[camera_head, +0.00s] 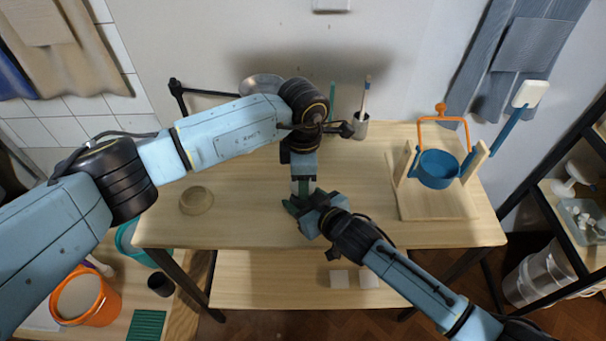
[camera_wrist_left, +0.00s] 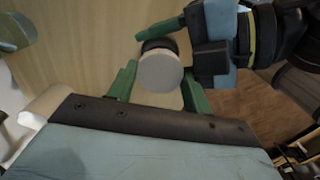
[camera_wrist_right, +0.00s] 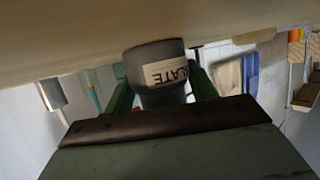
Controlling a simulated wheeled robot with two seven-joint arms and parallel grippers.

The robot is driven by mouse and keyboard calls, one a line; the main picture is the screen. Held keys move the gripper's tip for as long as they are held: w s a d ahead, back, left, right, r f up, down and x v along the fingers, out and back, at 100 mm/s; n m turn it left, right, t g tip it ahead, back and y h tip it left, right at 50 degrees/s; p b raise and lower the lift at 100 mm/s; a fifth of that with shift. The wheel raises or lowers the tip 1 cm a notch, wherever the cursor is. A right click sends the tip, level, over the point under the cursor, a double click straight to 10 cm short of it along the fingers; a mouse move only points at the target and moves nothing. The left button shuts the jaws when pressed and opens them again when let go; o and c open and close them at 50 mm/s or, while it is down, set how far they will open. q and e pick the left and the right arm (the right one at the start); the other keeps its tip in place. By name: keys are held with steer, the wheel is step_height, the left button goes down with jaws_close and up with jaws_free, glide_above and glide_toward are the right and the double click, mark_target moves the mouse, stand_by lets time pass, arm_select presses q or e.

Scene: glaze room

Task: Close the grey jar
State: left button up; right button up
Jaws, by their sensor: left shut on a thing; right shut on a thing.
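The grey jar (camera_wrist_right: 145,57) stands on the table; it is dark grey with a pale label reading "SLATE", and the right wrist view shows it inverted. My right gripper (camera_wrist_right: 162,88) is shut around its body from the side; in the head view this gripper (camera_head: 297,206) is low over the table's middle. A pale round lid (camera_wrist_left: 160,72) is between the green fingers of my left gripper (camera_wrist_left: 159,88), which points down from above and is shut on it. A dark edge of the jar shows just behind the lid. Whether lid and jar touch is hard to tell.
A wooden stand (camera_head: 436,200) with a blue pot (camera_head: 437,170) is at the right of the table. A shallow round wooden dish (camera_head: 196,200) lies at the left. A cup with brushes (camera_head: 360,126) stands at the back. The front table strip is clear.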

arm_select(q)
steer(key=shift+f, duration=0.95)
steer(key=shift+s+a+f, duration=0.1)
steer(key=shift+a+f, duration=0.05)
steer(key=shift+f, duration=0.35)
steer(key=shift+s+f, duration=0.1)
steer(key=shift+f, duration=0.15)
steer(key=shift+c, duration=0.3)
steer(key=shift+f, duration=0.3)
steer(key=c, duration=0.4)
